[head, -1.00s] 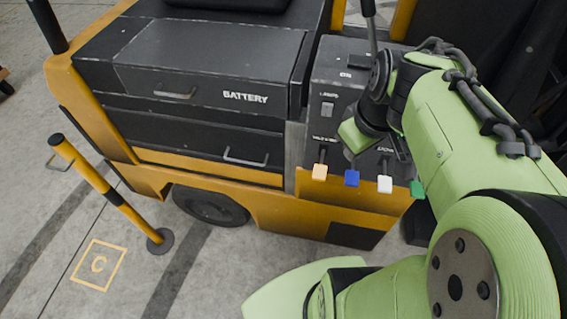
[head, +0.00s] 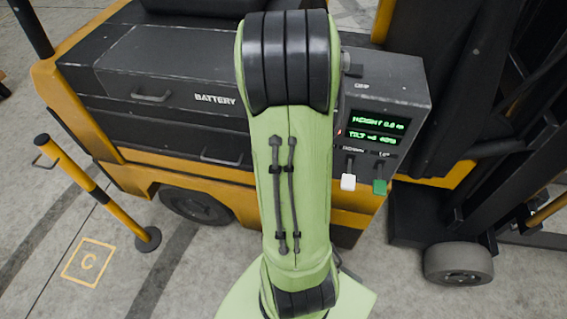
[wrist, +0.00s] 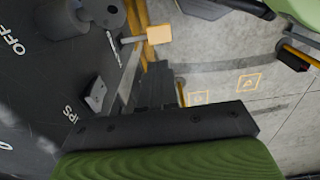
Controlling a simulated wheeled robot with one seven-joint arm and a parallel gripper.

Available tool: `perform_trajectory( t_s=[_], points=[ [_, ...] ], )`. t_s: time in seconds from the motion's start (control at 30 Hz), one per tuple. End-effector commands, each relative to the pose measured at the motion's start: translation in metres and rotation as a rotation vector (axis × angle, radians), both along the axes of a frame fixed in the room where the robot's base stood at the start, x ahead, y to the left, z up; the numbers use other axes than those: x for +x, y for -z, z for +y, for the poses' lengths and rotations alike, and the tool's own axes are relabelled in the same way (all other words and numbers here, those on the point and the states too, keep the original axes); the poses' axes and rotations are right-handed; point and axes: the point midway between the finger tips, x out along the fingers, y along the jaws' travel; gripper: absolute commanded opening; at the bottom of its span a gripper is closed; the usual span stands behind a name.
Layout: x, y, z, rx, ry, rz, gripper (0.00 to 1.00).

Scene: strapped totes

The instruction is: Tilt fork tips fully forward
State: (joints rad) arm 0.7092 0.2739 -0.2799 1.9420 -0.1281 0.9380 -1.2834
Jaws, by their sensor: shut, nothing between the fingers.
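The forklift's control panel (head: 392,90) has a green readout (head: 377,129) showing a height of 0.0 m and a tilt line too small to read surely. A white-knobbed lever (head: 348,182) and a green-knobbed lever (head: 380,186) hang from its front; their labels are not clear. My arm hides the orange and blue levers in the head view. In the wrist view, a pale orange lever knob (wrist: 160,34) shows just beyond my gripper (wrist: 158,82), which is shut and empty. They look apart, though the exact gap is unclear. The fork tips are not in view.
The battery box (head: 175,60) and its drawers lie left of my arm. A yellow-black post (head: 95,190) stands at the left on the floor. The dark mast (head: 500,130) and a wheel (head: 459,263) are at the right. The front floor is clear.

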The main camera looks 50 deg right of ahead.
Motion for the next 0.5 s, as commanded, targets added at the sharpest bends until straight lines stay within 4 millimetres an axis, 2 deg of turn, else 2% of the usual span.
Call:
perform_trajectory(
  t_s=[0.17, 0.5],
  points=[
    [0.000, 0.017, 0.001, 0.002, 0.001, 0.002, 0.00],
    [-0.001, 0.092, 0.002, 0.004, 0.001, 0.004, 0.00]
  ],
)
